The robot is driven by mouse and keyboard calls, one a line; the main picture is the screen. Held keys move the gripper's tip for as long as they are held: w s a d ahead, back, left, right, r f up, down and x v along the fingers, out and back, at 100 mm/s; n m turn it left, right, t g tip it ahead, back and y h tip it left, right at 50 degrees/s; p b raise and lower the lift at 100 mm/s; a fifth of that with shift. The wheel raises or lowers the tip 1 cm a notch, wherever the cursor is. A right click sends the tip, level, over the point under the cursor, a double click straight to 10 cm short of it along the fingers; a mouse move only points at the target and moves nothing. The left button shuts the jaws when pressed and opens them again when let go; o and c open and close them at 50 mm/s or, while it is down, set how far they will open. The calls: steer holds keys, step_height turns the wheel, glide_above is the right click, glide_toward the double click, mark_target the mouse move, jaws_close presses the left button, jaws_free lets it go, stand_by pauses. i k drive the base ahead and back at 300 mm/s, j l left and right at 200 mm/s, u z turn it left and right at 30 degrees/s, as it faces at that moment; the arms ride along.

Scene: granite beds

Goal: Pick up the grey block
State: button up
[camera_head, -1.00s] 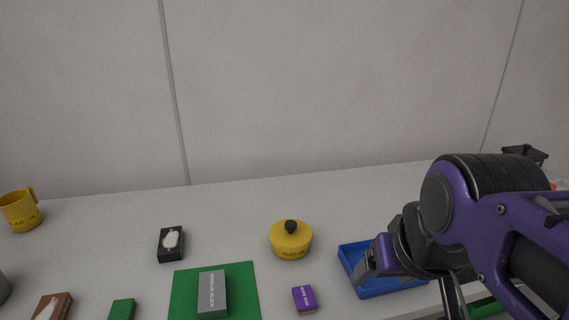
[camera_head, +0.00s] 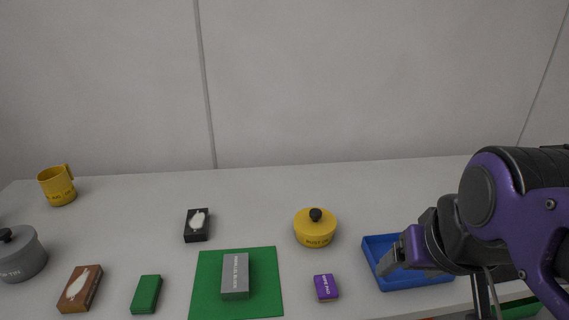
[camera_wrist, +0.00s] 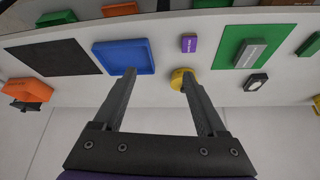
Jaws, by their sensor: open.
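The grey block (camera_head: 235,276) lies flat on a green mat (camera_head: 265,295) in the head view, left of centre and near the front. White lettering runs along its top. In the wrist view the grey block (camera_wrist: 250,53) is at the upper right on the green mat (camera_wrist: 222,57). My gripper (camera_wrist: 158,76) is open and empty in the wrist view, its two fingers wide apart. In the head view my gripper (camera_head: 392,262) is over the blue tray at the right, well to the right of the block and apart from it.
A yellow pot (camera_head: 315,228) and a purple box (camera_head: 326,287) stand between the mat and the blue tray (camera_head: 420,284). A black box (camera_head: 197,226) is behind the mat. A green block (camera_head: 146,294), brown box (camera_head: 80,288), grey pot (camera_head: 22,255) and yellow mug (camera_head: 58,186) are leftward.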

mark_target(235, 282)
steer(key=k+j+u, duration=0.2)
steer(key=j, duration=0.25)
steer(key=j+u, duration=0.2)
steer(key=j, duration=0.25)
steer(key=k+j+u, duration=0.2)
steer(key=j, duration=0.3)
steer(key=i, duration=0.1)
